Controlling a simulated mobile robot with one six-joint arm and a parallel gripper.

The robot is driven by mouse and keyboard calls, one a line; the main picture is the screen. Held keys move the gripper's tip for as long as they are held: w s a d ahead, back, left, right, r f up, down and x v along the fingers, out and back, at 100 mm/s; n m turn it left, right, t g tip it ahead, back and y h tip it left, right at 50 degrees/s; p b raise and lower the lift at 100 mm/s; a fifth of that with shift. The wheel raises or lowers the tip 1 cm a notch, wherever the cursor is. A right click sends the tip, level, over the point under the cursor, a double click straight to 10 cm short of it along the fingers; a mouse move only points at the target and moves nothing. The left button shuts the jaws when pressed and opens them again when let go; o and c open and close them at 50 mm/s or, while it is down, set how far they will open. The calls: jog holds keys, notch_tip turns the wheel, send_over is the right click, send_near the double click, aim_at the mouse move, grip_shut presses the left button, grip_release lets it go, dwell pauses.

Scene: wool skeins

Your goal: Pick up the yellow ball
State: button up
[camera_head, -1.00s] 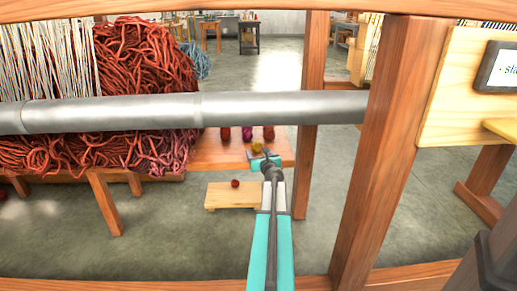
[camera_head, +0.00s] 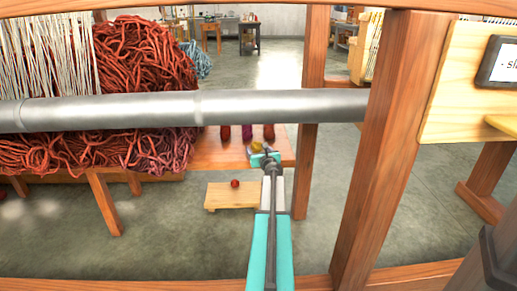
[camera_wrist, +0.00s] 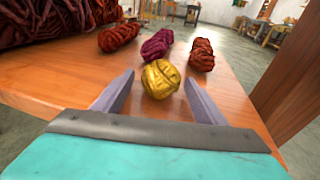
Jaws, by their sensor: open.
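The yellow ball (camera_wrist: 160,79) sits on the wooden bench (camera_wrist: 58,88), in the middle of the wrist view. My gripper (camera_wrist: 158,84) is open, with its two grey fingers pointing forward and the ball between or just beyond their tips; I cannot tell exactly how deep it is. In the head view the yellow ball (camera_head: 257,146) shows just beyond my gripper (camera_head: 264,157), below the metal roller and partly hidden by the gripper.
A purple skein (camera_wrist: 157,45) and red skeins (camera_wrist: 201,55) (camera_wrist: 119,37) lie behind the ball. A metal roller (camera_head: 150,109) and wooden post (camera_head: 385,150) frame my arm. A small red ball (camera_head: 235,183) rests on a low stool (camera_head: 228,197).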

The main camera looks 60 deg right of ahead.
aim_at(257, 143)
jog(key=shift+x, duration=1.1)
jog(key=shift+c, duration=0.2)
jog(key=c, duration=1.1)
jog(key=shift+r, duration=0.1)
jog(key=shift+c, duration=0.2)
jog(key=shift+r+p, duration=0.85)
jog(key=shift+r, duration=0.55)
jog(key=w+a+p+v, duration=0.1)
jog(key=v, duration=0.7)
jog(key=w+a+p+v, duration=0.1)
jog(key=v, duration=0.6)
jog(key=shift+a+f+p, duration=0.2)
jog(key=shift+a+p, duration=0.15)
jog(key=shift+a, duration=0.2)
jog(key=shift+s, duration=0.15)
